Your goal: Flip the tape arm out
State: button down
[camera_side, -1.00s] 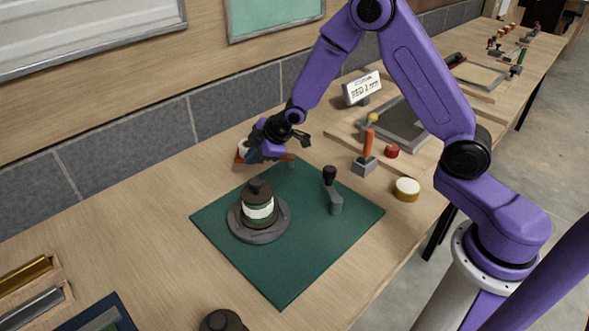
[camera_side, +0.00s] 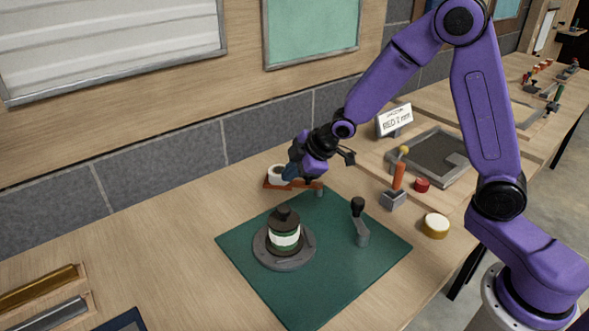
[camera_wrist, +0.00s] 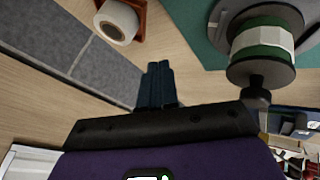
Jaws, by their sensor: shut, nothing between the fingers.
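The tape arm is a red-brown bracket (camera_side: 312,185) with a white tape roll (camera_side: 277,174), at the far edge of the green mat. In the wrist view the roll (camera_wrist: 116,20) and part of the bracket (camera_wrist: 139,8) show at the top left. My gripper (camera_wrist: 158,75) is shut and empty, its dark fingertips pointing toward the bench, below and right of the roll in that view. In the side view my gripper (camera_side: 289,172) is close beside the roll and partly covers the bracket. I cannot tell whether the fingers touch it.
A dark jar with a white-green band (camera_side: 285,236) stands on a grey disc (camera_side: 270,259) on the mat (camera_side: 330,285). A black-knobbed post (camera_side: 360,222) stands to its right. An orange-handled tool (camera_side: 398,178) in a grey block is farther right.

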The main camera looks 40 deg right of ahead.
jog(key=shift+a+v, duration=0.25)
jog(key=shift+v, duration=0.8)
jog(key=shift+a, duration=0.1)
jog(key=s+d+r+g, duration=0.1)
jog(key=s+d+g, duration=0.1)
jog(key=s, duration=0.9)
jog(key=s+d+r+g+h, duration=0.1)
jog(key=s+d+r+g, duration=0.1)
jog(key=s, duration=1)
jog(key=s+d+r+m+g+h, duration=0.1)
jog(key=s+d+r+g, duration=0.1)
jog(key=s, duration=0.9)
jog(key=shift+s+g, duration=0.3)
